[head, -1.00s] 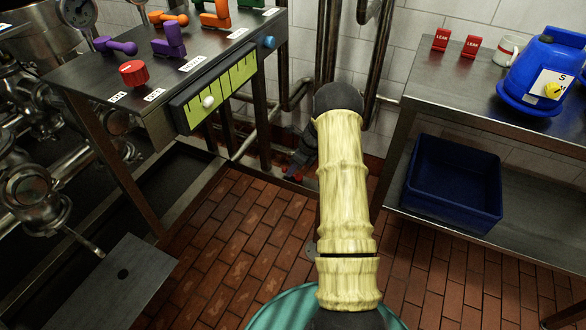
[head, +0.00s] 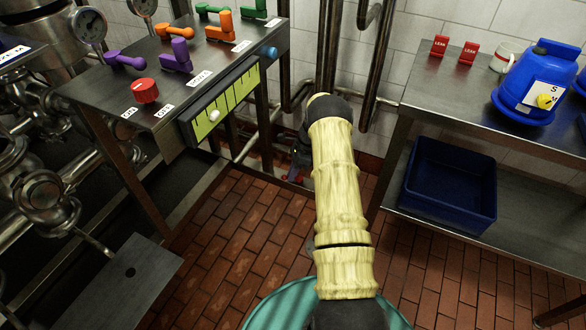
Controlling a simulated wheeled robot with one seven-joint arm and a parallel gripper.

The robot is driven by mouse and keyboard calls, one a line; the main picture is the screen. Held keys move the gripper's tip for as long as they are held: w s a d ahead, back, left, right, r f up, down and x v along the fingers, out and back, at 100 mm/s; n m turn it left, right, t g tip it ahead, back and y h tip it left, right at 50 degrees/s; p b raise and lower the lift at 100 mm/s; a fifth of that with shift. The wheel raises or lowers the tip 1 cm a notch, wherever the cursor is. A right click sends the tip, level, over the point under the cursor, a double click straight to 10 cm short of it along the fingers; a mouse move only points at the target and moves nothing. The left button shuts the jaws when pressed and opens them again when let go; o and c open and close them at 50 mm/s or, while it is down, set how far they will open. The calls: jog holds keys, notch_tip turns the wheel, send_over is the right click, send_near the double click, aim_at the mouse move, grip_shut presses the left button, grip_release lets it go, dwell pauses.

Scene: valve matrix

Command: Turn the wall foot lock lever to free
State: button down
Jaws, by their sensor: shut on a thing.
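A small red piece, the wall foot lock lever (head: 292,178) as far as I can tell, shows low at the foot of the wall, behind the left table's legs. My gripper (head: 298,164) is dark and reaches down to it, small and partly hidden by my yellow-sleeved arm. It is shut on the lever, though the fingertips and the lever's exact angle are too small and dark to make out.
A steel table (head: 185,62) with coloured valve levers and a green scale stands left. A steel bench (head: 415,98) at right carries a blue vessel (head: 540,85), with a blue crate (head: 450,185) below. Vertical pipes (head: 330,50) run down the wall. Brick floor is clear between.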

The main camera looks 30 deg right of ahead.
jog(key=n+g, duration=0.1)
jog(key=n, duration=0.1)
jog(key=s+n, duration=0.1)
jog(key=n, duration=0.1)
jog(key=shift+a+n+g+h+p, duration=0.15)
jog(key=shift+n+g+h+p, duration=0.15)
jog(key=shift+g, duration=0.1)
jog(key=shift+s+n+g+h, duration=0.25)
jog(key=shift+n+g+h, duration=0.1)
jog(key=shift+n, duration=0.75)
jog(key=shift+s+n+g+h, duration=0.25)
jog(key=shift+n+g, duration=0.1)
jog(key=shift+n, duration=0.75)
jog(key=c, duration=1.5)
grip_release()
